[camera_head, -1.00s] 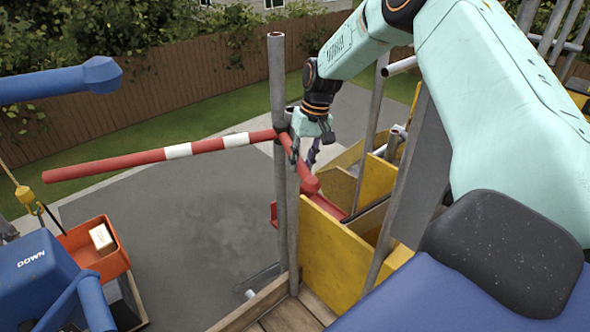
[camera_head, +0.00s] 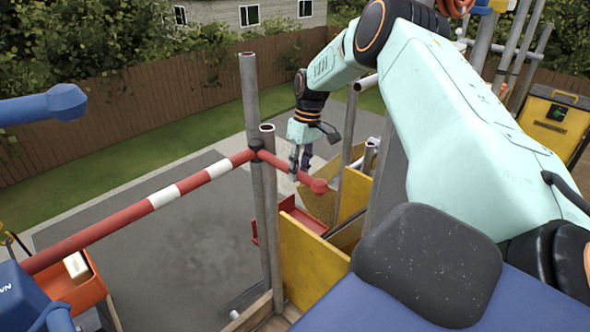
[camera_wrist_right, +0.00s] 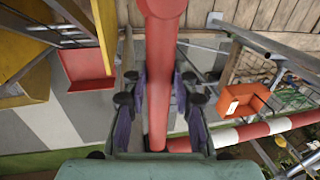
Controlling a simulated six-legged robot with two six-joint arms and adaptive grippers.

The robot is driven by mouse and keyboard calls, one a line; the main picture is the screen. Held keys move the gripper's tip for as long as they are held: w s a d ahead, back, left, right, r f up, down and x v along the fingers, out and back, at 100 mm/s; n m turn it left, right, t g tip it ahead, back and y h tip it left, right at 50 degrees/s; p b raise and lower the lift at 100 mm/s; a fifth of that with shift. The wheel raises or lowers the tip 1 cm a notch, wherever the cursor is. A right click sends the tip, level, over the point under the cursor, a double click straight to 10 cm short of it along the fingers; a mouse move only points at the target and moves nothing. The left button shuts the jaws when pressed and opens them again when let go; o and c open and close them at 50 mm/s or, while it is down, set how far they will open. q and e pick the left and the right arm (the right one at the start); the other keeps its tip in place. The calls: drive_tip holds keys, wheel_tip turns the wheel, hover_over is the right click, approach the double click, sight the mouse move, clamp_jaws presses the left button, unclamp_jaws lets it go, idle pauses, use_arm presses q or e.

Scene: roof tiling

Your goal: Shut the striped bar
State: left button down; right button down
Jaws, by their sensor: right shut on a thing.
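The striped bar (camera_head: 165,197) is red with white bands. It runs from the lower left to a dark joint at a grey post (camera_head: 251,100), and its short red end, capped by a red knob (camera_head: 319,186), sticks out to the right of the post. My right gripper (camera_head: 300,170) is shut on this short end, between the post and the knob. In the right wrist view, the red bar (camera_wrist_right: 160,60) passes between the fingers of my right gripper (camera_wrist_right: 160,92). The far left end of the bar is hidden in the head view by the blue box. My left gripper is not in view.
Yellow panels (camera_head: 309,262) and a red tray (camera_head: 290,209) stand below and right of the bar. An orange bin (camera_head: 80,295) with a pale block is at the lower left beside a blue box (camera_head: 22,300). A blue beam (camera_head: 40,105) juts in at left. Grey paving lies beyond.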

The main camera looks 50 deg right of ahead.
drive_tip(key=shift+w+d+r, duration=0.2)
drive_tip(key=c, duration=1.5)
unclamp_jaws()
drive_tip(key=o, duration=0.4)
drive_tip(key=shift+s+f, duration=0.15)
drive_tip(key=shift+o, duration=0.2)
wheel_tip(320, 180, up, 12)
drive_tip(key=d, duration=0.2)
drive_tip(key=shift+d, duration=0.2)
drive_tip(key=shift+a+f, duration=0.1)
drive_tip(key=shift+f, duration=0.1)
